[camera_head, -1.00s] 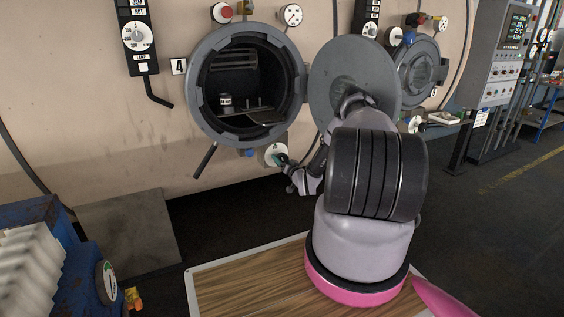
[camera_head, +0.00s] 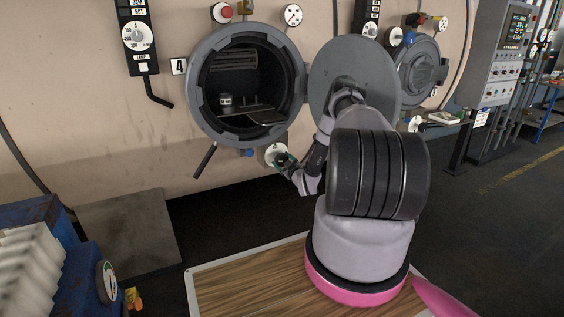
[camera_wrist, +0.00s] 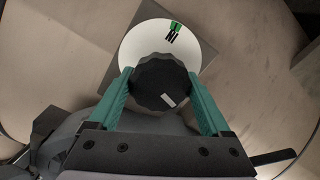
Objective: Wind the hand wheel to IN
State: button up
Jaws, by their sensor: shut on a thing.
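The hand wheel (camera_wrist: 160,84) is a dark, fluted round knob with a white mark on its rim, at the lower right in the wrist view. It sits on a white round dial plate (camera_wrist: 138,42) with a green patch and small black marks near its upper right edge. In the head view the dial plate (camera_head: 270,150) is on the wall below the round open port. My gripper (camera_wrist: 160,76) has its green fingers shut on the hand wheel, one on each side. In the head view my wrist partly hides the wheel.
The port ring (camera_head: 203,105) surrounds a dark chamber with a small pot (camera_head: 225,99) on a rack. Its round grey door (camera_head: 325,75) stands open to the right, behind my arm. A black lever (camera_head: 205,160) hangs lower left of the port.

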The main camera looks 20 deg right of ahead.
jog(key=n, duration=1.1)
jog(key=shift+f+n, duration=0.1)
jog(key=shift+n, duration=0.3)
jog(key=n, duration=1.2)
jog(key=shift+s+n, duration=0.1)
jog(key=shift+n, duration=0.2)
jog(key=o, duration=1.2)
jog(key=shift+c, duration=0.2)
